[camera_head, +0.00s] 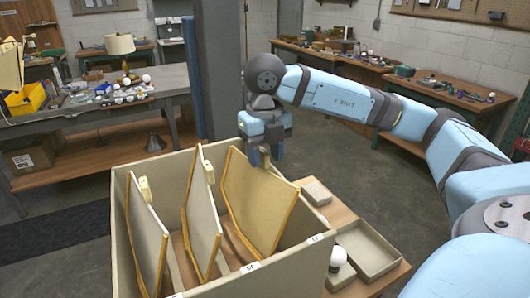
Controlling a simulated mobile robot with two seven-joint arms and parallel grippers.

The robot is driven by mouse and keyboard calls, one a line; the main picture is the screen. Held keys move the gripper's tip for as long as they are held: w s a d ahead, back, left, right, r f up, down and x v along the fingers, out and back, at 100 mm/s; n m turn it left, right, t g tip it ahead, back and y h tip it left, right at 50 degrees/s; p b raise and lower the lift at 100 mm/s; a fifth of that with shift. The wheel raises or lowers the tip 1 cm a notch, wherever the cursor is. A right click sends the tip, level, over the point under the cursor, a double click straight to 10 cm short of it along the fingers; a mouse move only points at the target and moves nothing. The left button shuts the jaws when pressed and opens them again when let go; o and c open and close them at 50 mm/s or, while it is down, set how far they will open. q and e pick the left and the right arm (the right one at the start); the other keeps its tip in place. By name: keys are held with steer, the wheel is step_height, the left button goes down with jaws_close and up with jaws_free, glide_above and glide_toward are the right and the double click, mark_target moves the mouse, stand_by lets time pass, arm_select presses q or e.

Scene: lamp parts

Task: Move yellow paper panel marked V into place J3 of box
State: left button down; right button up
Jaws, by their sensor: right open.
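A large cream box (118,213) stands open in front of me with three panels upright in it. The rightmost panel (257,205) shows a yellow-tan face with an orange edge and stands tilted in the right part of the box. A middle panel (202,222) and a left panel (148,235) are paler with orange edges. I cannot read a V on any of them. Small labels sit on the near rim, too small to read surely. My right gripper (265,160) is open, pointing down at the rightmost panel's top edge; contact is unclear. My left gripper is out of view.
Right of the box, a wooden surface (338,213) holds a shallow tray (367,250), a small box (316,192) and a white bulb (338,257). A grey pillar (218,70) rises behind the box. Cluttered workbenches line the back.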

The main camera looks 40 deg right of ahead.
steer(key=shift+r, duration=0.4)
arm_select(q)
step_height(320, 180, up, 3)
steer(key=p, duration=0.3)
arm_select(e)
step_height(320, 180, up, 13)
